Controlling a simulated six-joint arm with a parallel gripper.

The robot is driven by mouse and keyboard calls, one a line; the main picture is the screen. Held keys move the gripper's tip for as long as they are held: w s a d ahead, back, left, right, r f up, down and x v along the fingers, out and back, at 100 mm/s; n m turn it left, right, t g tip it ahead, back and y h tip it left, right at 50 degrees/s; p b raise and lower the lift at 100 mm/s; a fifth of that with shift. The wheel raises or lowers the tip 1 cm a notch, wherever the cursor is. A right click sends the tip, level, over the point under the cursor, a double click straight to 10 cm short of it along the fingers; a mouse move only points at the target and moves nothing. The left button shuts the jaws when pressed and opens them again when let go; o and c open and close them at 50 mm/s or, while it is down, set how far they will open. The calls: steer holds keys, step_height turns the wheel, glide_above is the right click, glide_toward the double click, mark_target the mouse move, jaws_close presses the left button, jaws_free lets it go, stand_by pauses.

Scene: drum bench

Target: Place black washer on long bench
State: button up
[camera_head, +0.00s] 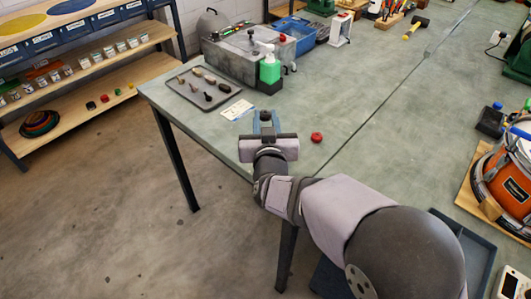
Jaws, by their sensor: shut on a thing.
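My gripper (265,120) is over the near left part of the long bench (350,85), close to its front edge. Its blue fingers are shut on a small dark thing, the black washer (265,115) by its colour. The gripper body hides part of it, and its full shape is too small to make out. I cannot tell whether it touches the bench top.
A red knob-like piece (316,137) lies just right of my gripper. A white card (237,109) and a grey tray of small tools (205,88) lie to the left. A green bottle (269,70) stands behind. The bench middle is clear.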

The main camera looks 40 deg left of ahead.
steer(key=shift+f, duration=0.25)
steer(key=shift+f, duration=4.75)
steer(key=shift+f, duration=0.1)
steer(key=shift+f, duration=0.15)
steer(key=o, duration=1)
